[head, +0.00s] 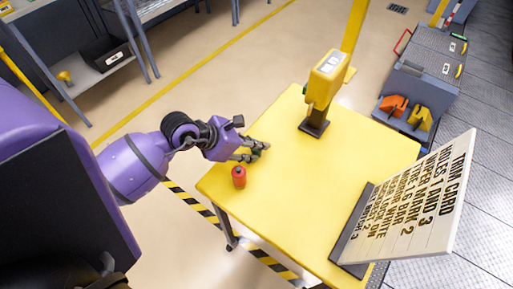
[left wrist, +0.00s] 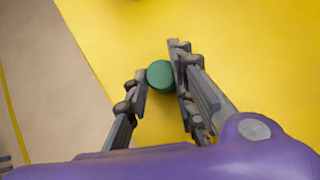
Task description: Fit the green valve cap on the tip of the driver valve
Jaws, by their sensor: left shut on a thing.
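My left gripper (head: 257,149) reaches in from the left, low over the near left part of the yellow table. In the left wrist view its two fingers (left wrist: 163,82) are shut on the round green valve cap (left wrist: 159,73), which sits between the fingertips. In the head view the cap is mostly hidden by the fingers. I cannot tell whether the cap touches the table. I do not see the driver valve in either view. My right gripper is not in view.
The yellow table (head: 290,195) holds a small red cylinder (head: 239,178) close to my gripper, a yellow upright device (head: 325,80) at the back, and a tilted white trim card (head: 405,205) at right. A grey cart (head: 425,85) stands beyond. The table's middle is clear.

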